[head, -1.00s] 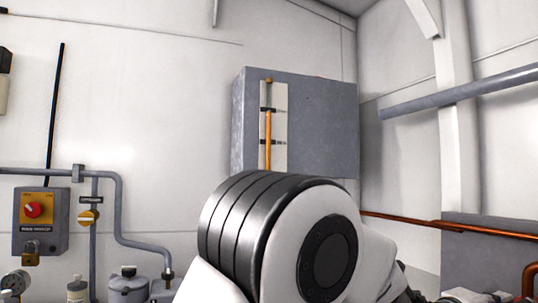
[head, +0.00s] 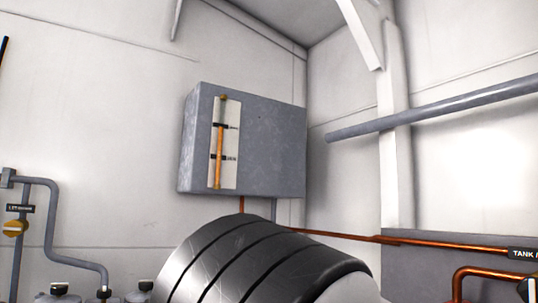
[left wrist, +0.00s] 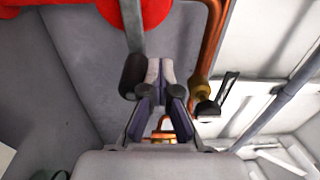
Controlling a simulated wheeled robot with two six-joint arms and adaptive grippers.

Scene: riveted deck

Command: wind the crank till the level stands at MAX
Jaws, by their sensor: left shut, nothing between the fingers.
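In the head view a grey tank (head: 262,150) hangs on the back wall. Its white gauge strip (head: 231,170) carries an orange level column (head: 219,142). The column top stands at about the upper of two dark marks (head: 222,126); the lettering is too small to read. In the left wrist view my left gripper (left wrist: 160,72) is shut and empty. A dark cylindrical grip (left wrist: 133,75), apparently the crank's handle, is just left of the fingers at the end of a grey bar (left wrist: 132,25); whether they touch is unclear. My right gripper is out of view.
A red round part (left wrist: 138,12) is at the wrist view's top. A copper pipe (left wrist: 211,45) with a brass fitting (left wrist: 201,88) runs close right of my fingers. In the head view, grey piping (head: 50,220) is left; my arm blocks the lower middle.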

